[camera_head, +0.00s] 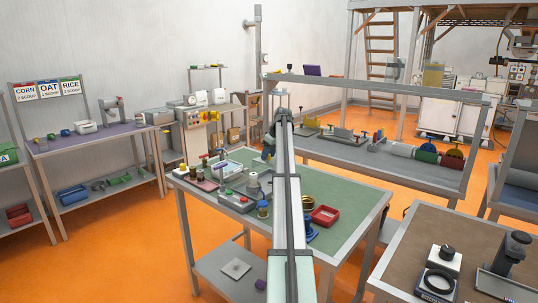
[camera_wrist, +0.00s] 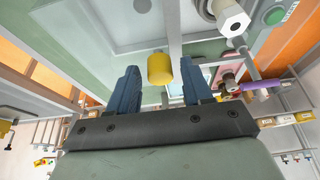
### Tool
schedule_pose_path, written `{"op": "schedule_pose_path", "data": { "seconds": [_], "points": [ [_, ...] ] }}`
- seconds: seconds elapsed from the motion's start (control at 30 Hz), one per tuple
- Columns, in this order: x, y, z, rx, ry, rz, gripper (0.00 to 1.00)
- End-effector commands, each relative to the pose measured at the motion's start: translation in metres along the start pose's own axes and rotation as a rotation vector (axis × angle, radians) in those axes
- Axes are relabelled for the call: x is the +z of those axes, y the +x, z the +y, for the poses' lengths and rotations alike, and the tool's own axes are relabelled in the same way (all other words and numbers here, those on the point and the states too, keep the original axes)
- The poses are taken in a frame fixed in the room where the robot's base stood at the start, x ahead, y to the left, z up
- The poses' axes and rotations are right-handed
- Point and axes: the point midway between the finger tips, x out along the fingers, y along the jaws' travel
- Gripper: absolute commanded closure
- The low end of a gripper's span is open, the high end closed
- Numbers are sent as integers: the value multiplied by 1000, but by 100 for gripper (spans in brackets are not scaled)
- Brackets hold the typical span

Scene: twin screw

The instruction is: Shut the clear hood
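In the wrist view, my gripper (camera_wrist: 159,76) has its two blue fingers spread apart. A yellow knob (camera_wrist: 160,68) shows between the fingertips in the picture, with a gap on each side. Neither finger visibly touches it; I cannot tell its depth exactly. A pale grey bar (camera_wrist: 175,30) runs beside the knob. I cannot make out the outline of the clear hood or how far it stands open.
A green button (camera_wrist: 275,17) and a white hexagonal part (camera_wrist: 231,19) are near the knob in the wrist view.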

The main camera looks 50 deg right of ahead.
Motion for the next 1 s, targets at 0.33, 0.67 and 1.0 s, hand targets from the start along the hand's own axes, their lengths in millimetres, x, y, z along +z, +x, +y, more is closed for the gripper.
{"op": "schedule_pose_path", "data": {
  "seconds": [0.33,0.67,1.0],
  "points": [
    [0,0,0,0,0,0,84],
    [0,0,0,1,0,0,100],
    [1,0,-14,0,-1,0,100]
  ]
}}
